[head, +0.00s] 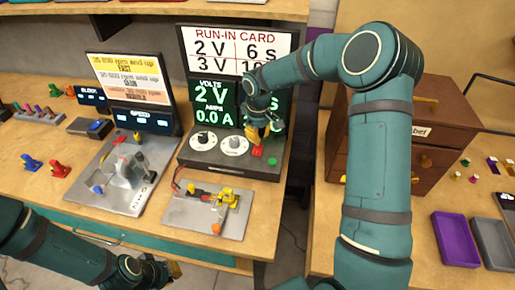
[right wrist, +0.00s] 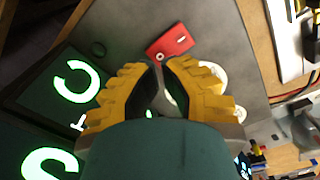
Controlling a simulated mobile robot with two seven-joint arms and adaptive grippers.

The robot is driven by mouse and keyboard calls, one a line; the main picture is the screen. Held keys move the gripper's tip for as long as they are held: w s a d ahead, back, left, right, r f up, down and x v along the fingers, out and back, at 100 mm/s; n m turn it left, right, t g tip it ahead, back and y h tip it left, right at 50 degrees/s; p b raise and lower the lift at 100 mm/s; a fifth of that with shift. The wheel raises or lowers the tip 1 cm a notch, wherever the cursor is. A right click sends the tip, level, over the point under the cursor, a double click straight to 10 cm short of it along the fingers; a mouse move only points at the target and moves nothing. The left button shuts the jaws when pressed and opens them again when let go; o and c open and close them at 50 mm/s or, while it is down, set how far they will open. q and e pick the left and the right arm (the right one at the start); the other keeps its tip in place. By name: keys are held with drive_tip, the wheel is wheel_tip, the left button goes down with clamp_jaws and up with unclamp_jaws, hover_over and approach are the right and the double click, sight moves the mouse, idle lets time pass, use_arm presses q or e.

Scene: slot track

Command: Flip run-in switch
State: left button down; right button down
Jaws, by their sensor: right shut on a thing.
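The run-in switch has a red plate (head: 257,151) on the sloped front panel of the power supply (head: 215,158), right of two white dials. In the right wrist view the red plate (right wrist: 170,42) lies just beyond the fingertips, and a grey switch lever (right wrist: 161,88) stands between them. My right gripper (head: 265,130) is over the panel, with its yellow fingers (right wrist: 159,75) closed around the lever. Its hand hides part of the display in the head view. My left gripper (head: 165,268) is low at the bottom edge, partly hidden by its arm.
The display reads 2 V and 0.0 A below a run-in card (head: 238,48). A metal plate with a small yellow-clamped rig (head: 205,208) lies in front. A speed-display stand (head: 140,118) is left; a wooden drawer box (head: 430,135) and purple tray (head: 455,240) are right.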

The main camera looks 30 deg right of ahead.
sight(259, 145)
drive_tip(key=shift+f+b, duration=1.15)
drive_tip(key=shift+f, duration=0.7)
idle(1.2)
drive_tip(key=shift+r+p, duration=2.5)
drive_tip(key=shift+r, duration=1.1)
